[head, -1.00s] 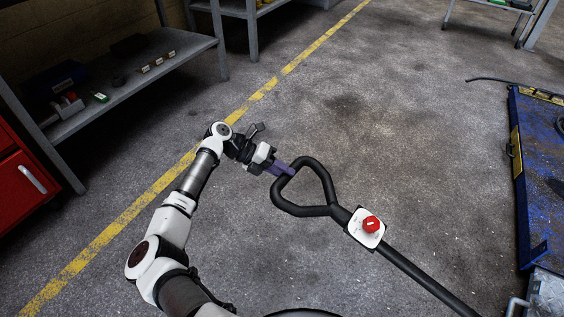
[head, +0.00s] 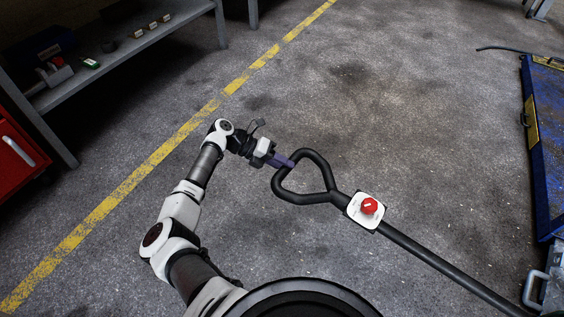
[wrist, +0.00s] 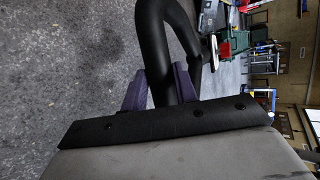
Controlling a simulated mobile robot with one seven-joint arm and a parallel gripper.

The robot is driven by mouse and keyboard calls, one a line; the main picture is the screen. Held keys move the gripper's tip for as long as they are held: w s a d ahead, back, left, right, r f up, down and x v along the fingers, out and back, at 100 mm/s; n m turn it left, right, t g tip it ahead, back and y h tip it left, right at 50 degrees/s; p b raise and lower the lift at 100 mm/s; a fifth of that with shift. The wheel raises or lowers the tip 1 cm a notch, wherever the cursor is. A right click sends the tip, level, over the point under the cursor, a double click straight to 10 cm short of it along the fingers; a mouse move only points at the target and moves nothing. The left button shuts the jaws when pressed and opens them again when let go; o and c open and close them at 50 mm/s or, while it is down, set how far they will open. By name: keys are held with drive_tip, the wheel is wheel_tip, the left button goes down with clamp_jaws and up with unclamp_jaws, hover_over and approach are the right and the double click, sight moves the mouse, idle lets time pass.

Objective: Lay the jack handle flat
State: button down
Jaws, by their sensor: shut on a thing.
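The jack handle (head: 430,260) is a long black bar that slants from the lower right up to a black loop grip at its left end. A white plate with a red knob (head: 369,207) sits just below the loop. My gripper (head: 286,161) is shut on the loop's left upper side. In the wrist view the purple fingers (wrist: 155,88) sit on either side of the thick black tube (wrist: 167,45). The red knob also shows there, small, beyond the loop. The jack's body is not clearly in view.
A blue platform (head: 545,150) with yellow markings stands at the right edge. A grey shelf (head: 130,50) with small items and a red cabinet (head: 18,165) stand at the left. A yellow line (head: 150,181) crosses the floor. The floor beyond the handle is clear.

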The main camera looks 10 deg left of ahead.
drive_tip(key=c, duration=1.1)
unclamp_jaws()
drive_tip(key=shift+a, duration=0.1)
drive_tip(key=p+v, duration=0.2)
drive_tip(key=v, duration=1.1)
drive_tip(key=shift+a+r, duration=0.2)
drive_tip(key=shift+a, duration=0.15)
